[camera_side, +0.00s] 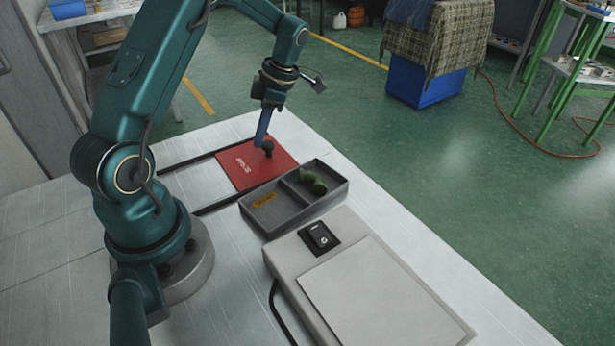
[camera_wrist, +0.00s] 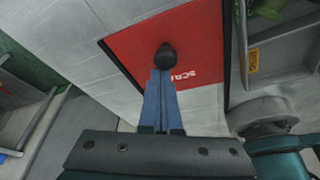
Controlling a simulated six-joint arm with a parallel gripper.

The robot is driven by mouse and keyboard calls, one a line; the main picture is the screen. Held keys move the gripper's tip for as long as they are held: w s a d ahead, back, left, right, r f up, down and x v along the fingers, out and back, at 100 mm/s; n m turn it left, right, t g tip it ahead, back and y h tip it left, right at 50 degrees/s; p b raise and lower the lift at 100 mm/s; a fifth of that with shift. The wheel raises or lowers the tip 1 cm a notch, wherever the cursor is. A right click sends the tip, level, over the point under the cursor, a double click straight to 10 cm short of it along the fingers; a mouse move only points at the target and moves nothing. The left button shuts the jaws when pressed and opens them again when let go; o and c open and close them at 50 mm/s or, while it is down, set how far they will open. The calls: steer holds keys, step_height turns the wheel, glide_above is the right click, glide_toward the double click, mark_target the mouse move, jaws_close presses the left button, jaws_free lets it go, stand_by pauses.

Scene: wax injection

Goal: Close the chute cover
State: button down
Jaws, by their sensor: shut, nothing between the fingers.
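The chute cover is a flat red plate (camera_side: 240,172) with white lettering, lying at the right end of two dark rails on the white table. A black round knob (camera_side: 268,147) stands on it. In the wrist view the cover (camera_wrist: 205,38) and knob (camera_wrist: 166,56) show clearly. My gripper (camera_side: 263,141) is shut and empty, its blue fingers pointing down at the cover, the tips right beside the knob. In the wrist view the fingertips (camera_wrist: 160,73) meet or nearly meet the knob's edge; I cannot tell whether they touch.
A grey two-compartment tray (camera_side: 262,222) lies close to the cover, with a green piece (camera_side: 312,182) and a yellow piece (camera_side: 265,199) inside. A grey machine box (camera_side: 300,262) with a black switch (camera_side: 319,237) stands in front. Between the rails, left of the cover, the surface is clear.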

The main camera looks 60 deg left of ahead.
mark_target(246, 155)
steer(key=s, duration=0.1)
steer(key=s+a, duration=0.1)
steer(key=s, duration=0.1)
steer(key=shift+s+a+r, duration=0.15)
steer(key=shift+a+r, duration=0.2)
steer(key=w+d+r+m+t+y, duration=0.15)
steer(key=d+r, duration=0.25)
steer(key=r, duration=0.4)
steer(key=w+d+r+m+t+h, duration=0.15)
steer(key=d+r, duration=0.25)
steer(key=r, duration=0.4)
steer(key=s+d+f+m+t, duration=0.1)
steer(key=s+d+m+t, duration=0.1)
steer(key=m, duration=0.7)
steer(key=s+d+f+m+t+h, duration=0.1)
steer(key=s+d+m+t, duration=0.1)
steer(key=s+d+m, duration=0.2)
steer(key=s+d+f+m+t, duration=0.2)
steer(key=d+m, duration=0.5)
steer(key=m, duration=0.7)
steer(key=shift+s+d+m+h, duration=0.3)
steer(key=shift+s+d+h, duration=0.1)
steer(key=shift+s, duration=0.1)
